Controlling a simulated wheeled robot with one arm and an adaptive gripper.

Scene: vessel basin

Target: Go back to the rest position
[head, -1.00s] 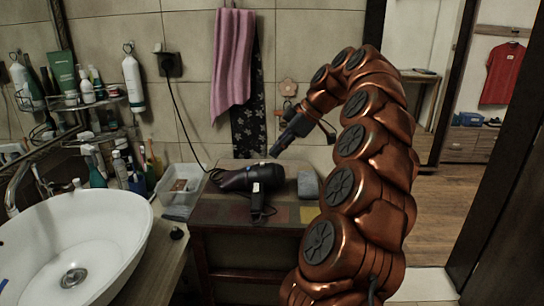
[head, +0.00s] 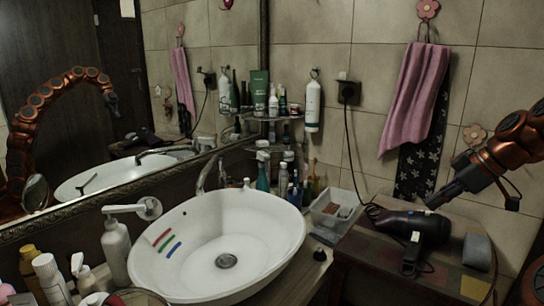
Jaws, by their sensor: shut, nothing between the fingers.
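My gripper (head: 438,203) is at the right in the head view, at the end of my copper arm. It points down and left, just above a black hair dryer (head: 408,222) on a small cabinet. Its fingers are shut with nothing between them. I cannot tell whether the tips touch the dryer. My arm and gripper also show as a reflection in the mirror at the left.
A white vessel basin (head: 190,275) with coloured strokes stands at centre-left. Bottles crowd its left side and the corner shelf (head: 268,118). A clear box (head: 333,215) and a grey block (head: 477,250) sit near the dryer. A pink towel (head: 411,95) hangs above.

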